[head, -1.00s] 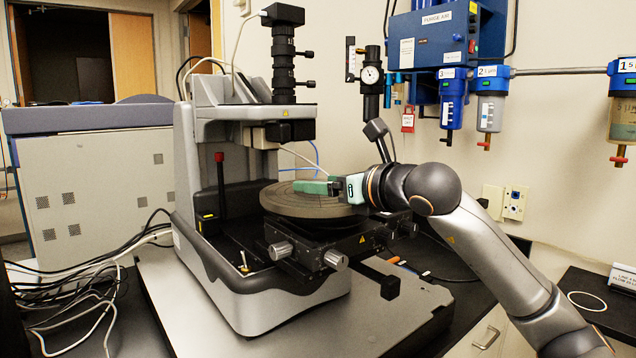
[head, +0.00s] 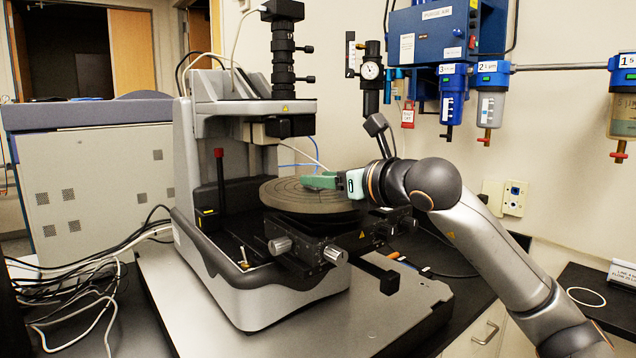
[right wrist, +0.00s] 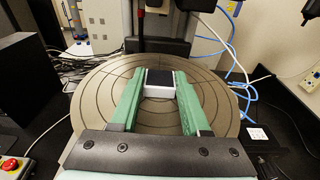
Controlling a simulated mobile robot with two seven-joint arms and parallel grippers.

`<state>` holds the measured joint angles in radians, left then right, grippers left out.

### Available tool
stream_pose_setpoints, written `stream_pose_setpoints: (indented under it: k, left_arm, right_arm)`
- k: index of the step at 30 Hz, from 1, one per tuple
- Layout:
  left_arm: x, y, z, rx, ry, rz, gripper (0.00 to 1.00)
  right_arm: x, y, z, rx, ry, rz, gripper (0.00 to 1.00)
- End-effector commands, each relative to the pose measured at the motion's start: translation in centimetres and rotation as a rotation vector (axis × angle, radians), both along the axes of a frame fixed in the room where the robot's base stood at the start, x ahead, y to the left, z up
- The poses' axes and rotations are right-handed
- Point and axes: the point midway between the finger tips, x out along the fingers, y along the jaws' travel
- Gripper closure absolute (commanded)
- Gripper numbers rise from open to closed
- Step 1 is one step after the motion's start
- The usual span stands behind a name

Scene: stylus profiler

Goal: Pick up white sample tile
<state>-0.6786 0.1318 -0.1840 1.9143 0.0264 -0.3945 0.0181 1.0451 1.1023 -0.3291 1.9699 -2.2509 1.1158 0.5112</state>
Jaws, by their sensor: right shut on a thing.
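My right gripper (head: 320,181) is over the round grey stage (head: 285,199) of the profiler in the head view. In the right wrist view, its two green fingers (right wrist: 160,87) are shut on the white sample tile (right wrist: 159,92), one finger against each side. The tile shows a white front face and a dark top. It appears over the middle of the ringed stage (right wrist: 98,90); I cannot tell whether it is clear of the surface. In the head view the fingers hide the tile. My left gripper is in neither view.
The profiler's column and optical head (head: 284,128) stand behind and left of the stage. Stage knobs (head: 335,255) stick out in front. Blue air filters (head: 452,95) hang on the wall at right. Cables (head: 75,290) lie at left. A red stop button (right wrist: 12,165) shows in the wrist view.

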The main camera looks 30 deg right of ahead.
Motion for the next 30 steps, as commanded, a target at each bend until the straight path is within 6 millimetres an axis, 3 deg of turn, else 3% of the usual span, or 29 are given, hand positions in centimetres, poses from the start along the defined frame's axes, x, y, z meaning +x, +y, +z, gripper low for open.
stream_pose_setpoints:
  k: [10,17,25,30]
  left_arm:
    - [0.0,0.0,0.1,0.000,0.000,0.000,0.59]
    - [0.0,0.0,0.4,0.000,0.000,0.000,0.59]
    - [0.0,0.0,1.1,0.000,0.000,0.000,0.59]
    - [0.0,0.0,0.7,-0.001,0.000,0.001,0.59]
  right_arm:
    - [0.0,0.0,0.6,0.001,-0.002,0.000,1.00]
    - [0.0,0.0,3.4,0.003,-0.007,0.002,1.00]
    - [-4.9,2.0,9.7,-0.002,-0.011,0.003,1.00]
    - [-8.9,3.5,11.3,-0.004,-0.008,0.002,1.00]
